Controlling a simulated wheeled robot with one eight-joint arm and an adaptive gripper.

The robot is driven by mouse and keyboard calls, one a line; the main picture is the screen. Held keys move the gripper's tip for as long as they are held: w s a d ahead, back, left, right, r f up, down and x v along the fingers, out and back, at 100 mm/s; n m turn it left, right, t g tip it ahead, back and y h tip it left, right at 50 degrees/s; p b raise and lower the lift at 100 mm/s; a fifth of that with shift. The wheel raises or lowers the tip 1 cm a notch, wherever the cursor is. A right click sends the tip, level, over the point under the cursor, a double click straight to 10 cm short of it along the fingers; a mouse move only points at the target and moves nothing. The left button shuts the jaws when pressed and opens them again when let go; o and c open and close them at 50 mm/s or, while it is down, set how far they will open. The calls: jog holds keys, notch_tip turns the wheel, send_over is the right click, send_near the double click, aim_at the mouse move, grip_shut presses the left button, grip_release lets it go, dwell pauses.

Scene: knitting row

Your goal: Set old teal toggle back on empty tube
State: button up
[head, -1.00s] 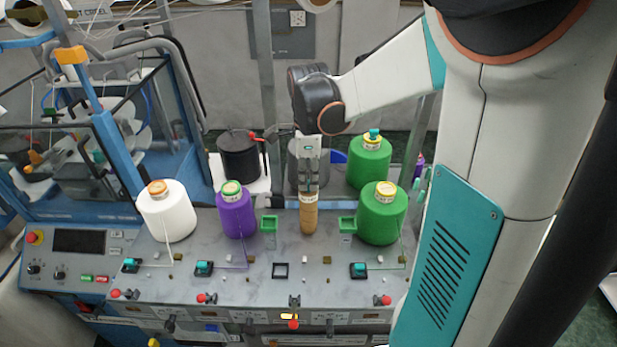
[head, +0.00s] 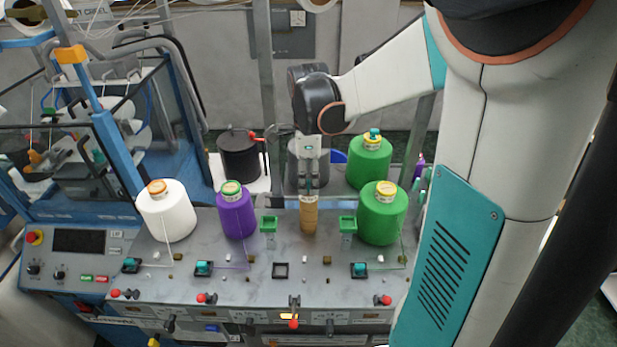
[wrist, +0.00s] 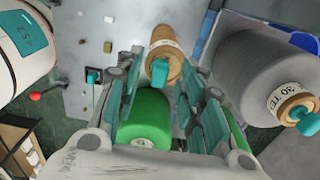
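The bare tan tube (head: 308,216) stands upright on the grey deck between two small green holders. It also shows in the wrist view (wrist: 171,44), with a pale label band near its top. A teal toggle (wrist: 160,73) sits at the tube's top end, between my fingertips. My gripper (head: 308,190) is directly above the tube, pointing down. In the wrist view its two fingers (wrist: 163,70) stand apart, with a gap on each side of the toggle. The toggle is hard to make out in the head view.
Green cones (head: 382,215) stand to the right, one behind with a teal toggle on top. A purple cone (head: 236,212) and a white cone (head: 167,212) stand left. A grey cone (wrist: 252,75) is close behind the tube. Switches line the front deck.

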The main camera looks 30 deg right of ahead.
notch_tip(320, 180, up, 12)
dwell(0.5)
jog(key=shift+s+f, duration=0.15)
